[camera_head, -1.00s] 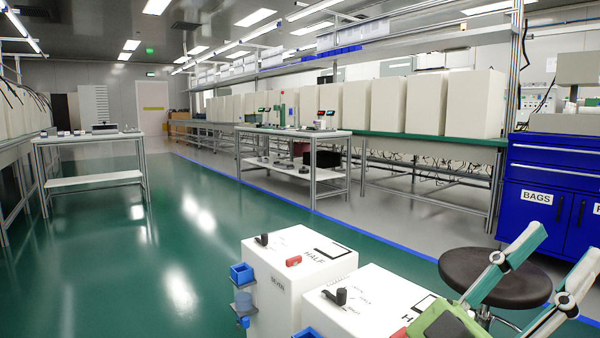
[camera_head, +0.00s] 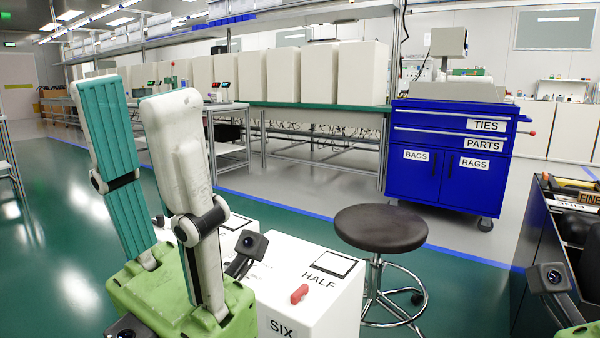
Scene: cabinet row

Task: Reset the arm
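My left gripper (camera_head: 128,92) stands at the left of the head view, with its green body low and its two long fingers pointing up. The fingers are apart, with a gap between them, and I see nothing held. One finger shows a teal ribbed pad; the other shows its pale back. A small dark camera block (camera_head: 250,245) sits beside its body. Of my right gripper only a green edge (camera_head: 582,331) shows in the bottom right corner; its fingers are out of frame.
A blue cabinet (camera_head: 445,165) stands behind. A dark open-topped cart (camera_head: 540,235) is at the right. Green floor is clear at the left.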

